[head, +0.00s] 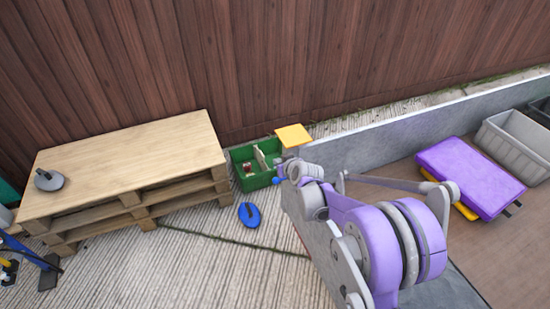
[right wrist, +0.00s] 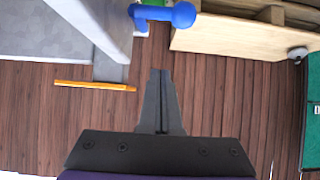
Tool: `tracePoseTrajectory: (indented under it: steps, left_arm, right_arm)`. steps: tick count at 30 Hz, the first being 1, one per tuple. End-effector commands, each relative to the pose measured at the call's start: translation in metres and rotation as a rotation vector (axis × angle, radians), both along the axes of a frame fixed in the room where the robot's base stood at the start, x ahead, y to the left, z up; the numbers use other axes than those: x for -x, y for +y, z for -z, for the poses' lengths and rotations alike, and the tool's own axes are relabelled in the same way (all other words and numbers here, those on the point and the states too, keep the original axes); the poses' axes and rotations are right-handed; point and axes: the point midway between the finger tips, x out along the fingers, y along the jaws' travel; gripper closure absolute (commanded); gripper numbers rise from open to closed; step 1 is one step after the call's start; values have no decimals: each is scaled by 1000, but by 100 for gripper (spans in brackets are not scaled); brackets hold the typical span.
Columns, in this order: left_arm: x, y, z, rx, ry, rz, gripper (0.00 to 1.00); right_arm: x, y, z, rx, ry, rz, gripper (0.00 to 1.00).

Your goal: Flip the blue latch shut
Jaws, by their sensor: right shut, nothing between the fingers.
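The blue latch (right wrist: 165,13) shows at the top of the right wrist view as a bar with a rounded end, beside a pale grey panel (right wrist: 104,22). In the head view a small blue piece (head: 277,181), seemingly the same latch, shows just left of my right arm. Its exact angle is hard to tell. My right gripper (right wrist: 160,72) has its dark fingers together and empty, pointing towards the latch with a visible gap in the picture. In the head view my purple and grey right arm hides its fingers. My left gripper is not in view.
A wooden pallet stack (head: 130,165) carries a grey disc (head: 49,180). A green divided crate (head: 240,155) and a blue oval object (head: 249,214) are on the ground. A yellow panel (head: 293,135) stands near a low grey wall (head: 400,138). Purple mat (head: 470,175) and grey bin (head: 515,145) lie right.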

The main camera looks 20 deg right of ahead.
Motion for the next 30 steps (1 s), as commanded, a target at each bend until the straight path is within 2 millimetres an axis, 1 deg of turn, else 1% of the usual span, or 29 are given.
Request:
tracePoseTrajectory:
  steps: [1, 6, 15, 21, 30]
  left_arm:
    - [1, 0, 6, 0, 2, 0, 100]
    - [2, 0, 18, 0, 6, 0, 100]
    - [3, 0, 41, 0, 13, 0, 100]
    - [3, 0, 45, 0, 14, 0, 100]
    - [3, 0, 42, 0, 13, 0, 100]
  right_arm:
    - [6, 0, 7, 1, 1, 1, 100]
    - [20, -1, 22, 1, 2, 1, 100]
    - [39, -1, 53, 0, 2, 0, 100]
    - [44, -2, 67, -5, -122, 2, 100]
    - [47, -1, 84, -10, -260, -2, 100]
